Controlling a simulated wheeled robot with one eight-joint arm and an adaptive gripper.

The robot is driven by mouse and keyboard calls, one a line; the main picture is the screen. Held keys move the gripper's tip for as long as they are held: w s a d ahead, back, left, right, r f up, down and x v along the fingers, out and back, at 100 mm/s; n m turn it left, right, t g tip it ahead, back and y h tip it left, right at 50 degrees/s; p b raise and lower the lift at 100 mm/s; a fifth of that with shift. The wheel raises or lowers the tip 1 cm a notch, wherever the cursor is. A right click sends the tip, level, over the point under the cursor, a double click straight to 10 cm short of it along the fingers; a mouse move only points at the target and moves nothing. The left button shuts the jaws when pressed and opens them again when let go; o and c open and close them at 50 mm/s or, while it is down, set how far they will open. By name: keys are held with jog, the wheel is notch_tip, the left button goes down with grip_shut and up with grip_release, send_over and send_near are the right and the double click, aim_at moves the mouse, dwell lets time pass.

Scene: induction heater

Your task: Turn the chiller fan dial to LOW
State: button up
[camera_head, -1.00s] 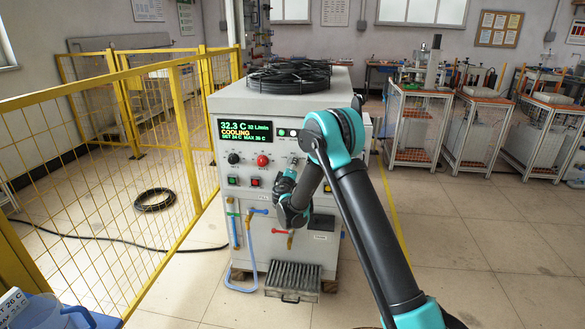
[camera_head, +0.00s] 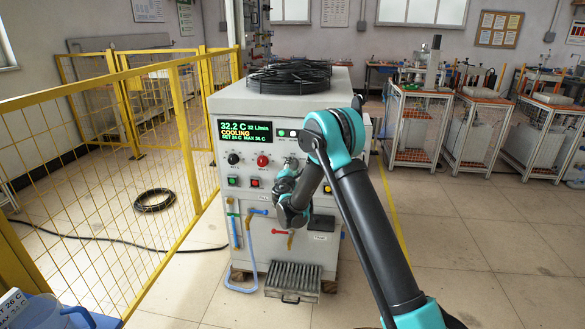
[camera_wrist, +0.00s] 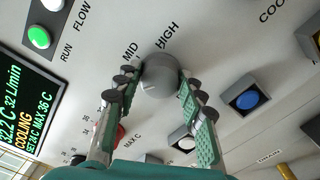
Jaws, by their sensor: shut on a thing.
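The chiller fan dial is a round grey knob (camera_wrist: 160,76) in the wrist view, with the words MID and HIGH printed beside it. My gripper (camera_wrist: 163,84) has one green-and-black finger on each side of the knob and is shut on it. A small pale mark shows on the knob's face, but I cannot tell surely which setting it points at. The LOW label is not visible. In the head view my gripper (camera_head: 287,176) is at the chiller's front panel (camera_head: 262,198), and my wrist largely covers the dial.
The display (camera_wrist: 22,118) reads COOLING, also in the head view (camera_head: 244,131). A red knob (camera_head: 263,160) and black knob (camera_head: 234,158) sit left of my gripper. Yellow fencing (camera_head: 175,95) stands left.

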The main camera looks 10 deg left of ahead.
jog(key=shift+w+n, duration=0.1)
jog(key=shift+n, duration=0.4)
jog(key=o, duration=1.1)
jog(key=s, duration=1.2)
jog(key=shift+a, duration=0.2)
